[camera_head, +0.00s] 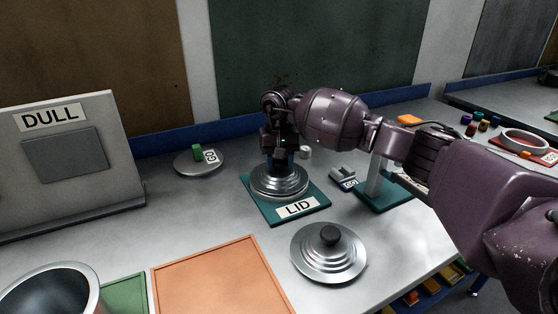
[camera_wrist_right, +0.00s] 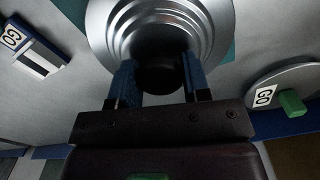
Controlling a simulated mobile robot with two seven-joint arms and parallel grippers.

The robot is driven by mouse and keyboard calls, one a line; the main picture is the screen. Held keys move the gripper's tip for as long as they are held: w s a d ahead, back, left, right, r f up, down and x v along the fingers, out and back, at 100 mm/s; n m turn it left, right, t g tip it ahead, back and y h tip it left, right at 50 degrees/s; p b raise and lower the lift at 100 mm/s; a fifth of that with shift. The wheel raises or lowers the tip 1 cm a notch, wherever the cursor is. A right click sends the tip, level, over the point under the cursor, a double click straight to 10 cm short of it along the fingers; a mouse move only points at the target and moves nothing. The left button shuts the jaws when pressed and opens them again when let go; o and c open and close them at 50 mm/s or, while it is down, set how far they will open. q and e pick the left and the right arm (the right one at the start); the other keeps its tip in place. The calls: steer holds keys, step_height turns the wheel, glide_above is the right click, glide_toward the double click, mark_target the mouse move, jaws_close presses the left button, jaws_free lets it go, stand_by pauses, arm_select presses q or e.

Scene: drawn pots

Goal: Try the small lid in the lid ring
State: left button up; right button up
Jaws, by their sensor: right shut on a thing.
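The small lid (camera_head: 280,183) is a silver stepped disc over the teal base of the lid ring (camera_head: 258,211), which bears a LID label. My right gripper (camera_head: 279,153) is above it, pointing down. In the right wrist view the blue fingers of my right gripper (camera_wrist_right: 158,78) are shut on the dark knob of the small lid (camera_wrist_right: 212,30). The ring itself is mostly hidden under the lid, and I cannot tell whether the lid is seated in it. My left gripper is not in view.
A larger silver lid with a dark knob (camera_head: 330,262) lies at front right. A round GO plate with a green block (camera_head: 190,166) is behind left. A teal stand (camera_head: 385,197) is to the right. An orange tray (camera_head: 222,285) and a silver pot (camera_head: 50,290) are in front.

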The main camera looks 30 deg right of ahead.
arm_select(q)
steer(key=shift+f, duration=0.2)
arm_select(e)
steer(key=shift+f, duration=0.25)
steer(key=o, duration=1)
steer(key=shift+o, duration=0.2)
steer(key=shift+r, duration=0.15)
step_height(320, 180, up, 9)
steer(key=shift+f, duration=0.1)
steer(key=shift+r, duration=0.7)
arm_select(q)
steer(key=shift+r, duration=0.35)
arm_select(e)
steer(key=shift+r, duration=0.2)
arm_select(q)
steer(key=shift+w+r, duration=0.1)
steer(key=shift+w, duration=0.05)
